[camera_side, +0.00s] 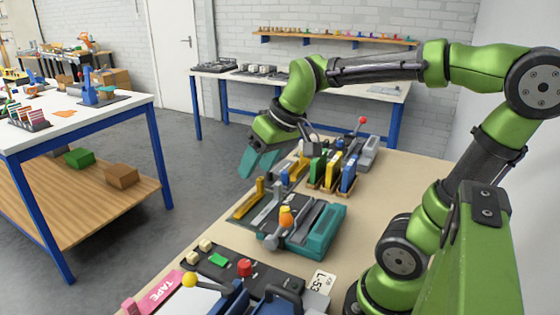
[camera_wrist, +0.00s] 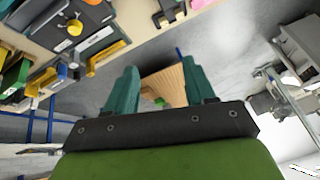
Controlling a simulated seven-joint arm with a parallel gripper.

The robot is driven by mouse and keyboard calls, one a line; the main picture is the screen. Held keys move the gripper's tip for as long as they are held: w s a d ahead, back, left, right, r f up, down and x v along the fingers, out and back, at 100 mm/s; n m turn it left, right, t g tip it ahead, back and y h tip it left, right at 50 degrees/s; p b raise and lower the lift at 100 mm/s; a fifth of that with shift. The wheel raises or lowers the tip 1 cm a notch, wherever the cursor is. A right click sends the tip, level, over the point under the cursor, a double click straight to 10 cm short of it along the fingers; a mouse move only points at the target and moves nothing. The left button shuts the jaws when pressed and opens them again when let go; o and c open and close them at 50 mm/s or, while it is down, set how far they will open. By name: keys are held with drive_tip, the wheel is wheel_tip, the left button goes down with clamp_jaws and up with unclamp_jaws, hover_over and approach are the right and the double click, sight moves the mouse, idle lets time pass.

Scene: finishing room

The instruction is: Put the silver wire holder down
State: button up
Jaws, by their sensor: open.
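My gripper (camera_side: 259,165) is open and empty, with its teal fingers past the left edge of the workbench. In the wrist view its fingers (camera_wrist: 158,75) are spread apart with nothing between them; the floor and a wooden shelf show beyond. A silver holder (camera_side: 265,211), apparently the silver wire holder, lies on a dark plate beside a yellow holder (camera_side: 249,203). In the wrist view a silver strip (camera_wrist: 97,38) shows by the yellow holder (camera_wrist: 108,56). The gripper is apart from these. Whether the silver piece rests fully flat I cannot tell.
A teal fixture (camera_side: 325,232) with an orange knob stands right of the holders. Green, yellow and blue upright pieces (camera_side: 333,170) stand behind. A black panel (camera_side: 238,262) with buttons lies in front. A white-topped table (camera_side: 85,122) stands left across open floor.

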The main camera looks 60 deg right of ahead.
drive_tip(key=s+a+f+m+t+y, duration=0.1)
drive_tip(key=s+a, duration=0.4)
drive_tip(key=s, duration=0.1)
drive_tip(key=shift+s+a+f+t, duration=0.2)
drive_tip(key=shift+a+f+t, duration=0.1)
drive_tip(key=shift+f, duration=0.1)
